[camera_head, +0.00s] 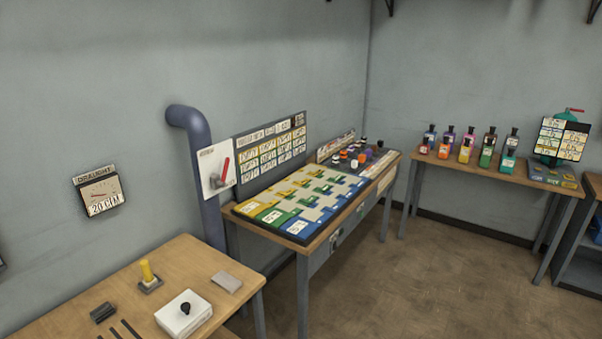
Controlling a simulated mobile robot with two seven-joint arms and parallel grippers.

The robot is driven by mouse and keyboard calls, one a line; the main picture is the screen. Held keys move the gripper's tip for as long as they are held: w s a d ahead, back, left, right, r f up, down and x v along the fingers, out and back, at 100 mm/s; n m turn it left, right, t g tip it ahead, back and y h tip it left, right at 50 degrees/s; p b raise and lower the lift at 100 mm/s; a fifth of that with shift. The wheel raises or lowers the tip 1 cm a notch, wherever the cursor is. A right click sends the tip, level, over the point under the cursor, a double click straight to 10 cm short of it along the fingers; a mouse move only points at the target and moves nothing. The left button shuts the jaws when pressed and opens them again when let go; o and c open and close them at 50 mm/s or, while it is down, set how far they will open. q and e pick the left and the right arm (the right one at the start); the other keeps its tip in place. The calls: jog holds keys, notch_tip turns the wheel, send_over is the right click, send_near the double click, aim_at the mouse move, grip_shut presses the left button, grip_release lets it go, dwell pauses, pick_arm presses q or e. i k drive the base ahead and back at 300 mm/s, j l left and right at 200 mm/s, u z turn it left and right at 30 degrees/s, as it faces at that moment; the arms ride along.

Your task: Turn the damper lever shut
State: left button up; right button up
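The damper lever (225,169) is a red handle on a white plate (210,181) with a dark pivot. The plate is fixed by the blue-grey pipe (197,140), left of a wall chart. The lever points up and slightly right. The lettering on the plate is too small to read. A draught gauge (99,192) hangs on the wall to the left, marked "DRAUGHT" and apparently "20 CFM", with a needle on its dial. Neither of my grippers shows in this view.
The near bench (140,318) holds a yellow cylinder (147,270), a white box (184,315) with a black knob, and small grey parts. The middle table carries a coloured board (304,203). Bottles stand on the far table (480,172). Open floor (420,280) lies to the right.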

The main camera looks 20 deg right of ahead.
aim_at(222, 183)
jog(key=z, duration=0.2)
jog(key=u, duration=0.75)
jog(key=i+l+u, duration=0.15)
jog(key=l+u, duration=0.15)
jog(key=i+l+u, duration=0.1)
jog(key=l+u, duration=0.55)
jog(key=i+l+u, duration=0.2)
jog(key=l, duration=0.35)
jog(key=k+l+u, duration=0.2)
jog(key=l, duration=0.3)
jog(key=l+u, duration=0.1)
jog(key=l, duration=1)
jog(key=i, duration=0.1)
